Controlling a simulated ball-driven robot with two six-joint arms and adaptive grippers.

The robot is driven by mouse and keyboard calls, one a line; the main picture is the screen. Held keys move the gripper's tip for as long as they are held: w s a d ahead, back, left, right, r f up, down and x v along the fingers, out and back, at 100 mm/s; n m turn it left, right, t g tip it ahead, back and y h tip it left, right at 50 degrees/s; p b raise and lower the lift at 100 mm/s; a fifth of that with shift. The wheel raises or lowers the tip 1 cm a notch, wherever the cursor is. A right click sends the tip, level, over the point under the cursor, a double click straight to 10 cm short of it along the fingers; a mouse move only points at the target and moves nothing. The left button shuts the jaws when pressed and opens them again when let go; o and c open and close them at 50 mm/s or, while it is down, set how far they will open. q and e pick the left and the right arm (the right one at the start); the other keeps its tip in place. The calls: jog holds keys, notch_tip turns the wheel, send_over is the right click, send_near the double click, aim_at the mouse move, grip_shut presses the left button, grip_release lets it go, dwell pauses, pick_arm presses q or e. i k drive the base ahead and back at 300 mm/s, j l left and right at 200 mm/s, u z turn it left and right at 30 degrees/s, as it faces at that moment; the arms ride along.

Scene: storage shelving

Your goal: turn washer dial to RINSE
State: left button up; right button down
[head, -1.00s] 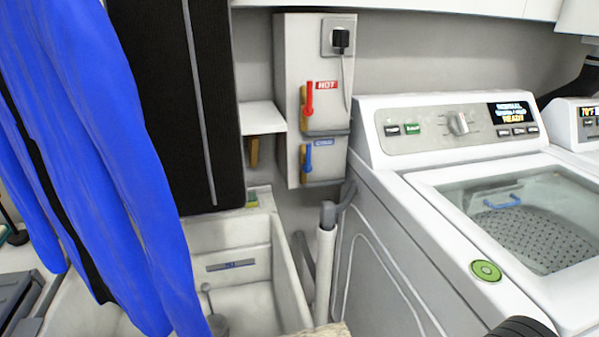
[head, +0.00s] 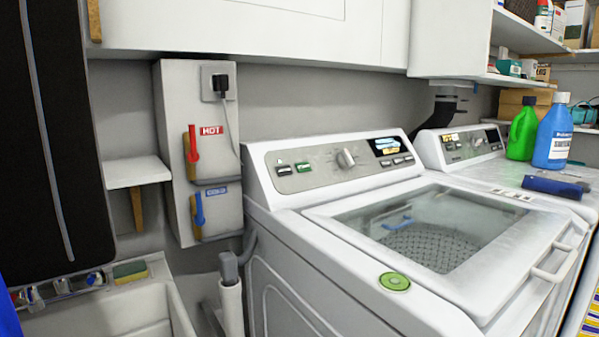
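The washer (head: 350,285) is a white top-loader standing right of centre in the head view. Its dial (head: 346,158) is a round silver knob with a pale pointer on the grey control panel at the back. The labels around the dial are too small to read. A small lit display (head: 389,146) sits right of the dial, its text blurred. A black button and a green button (head: 304,168) sit on the left of the panel. The glass lid is down, with the drum visible below. Neither of my grippers is in view.
A second machine (head: 462,145) stands to the right, with a green bottle (head: 523,130) and a blue bottle (head: 553,133) on it. The hot and cold valve box (head: 180,110) and a sink (head: 150,310) are at left. Cabinets (head: 250,30) hang above.

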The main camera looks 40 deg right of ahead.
aim_at(346, 161)
jog(key=z, duration=1.8)
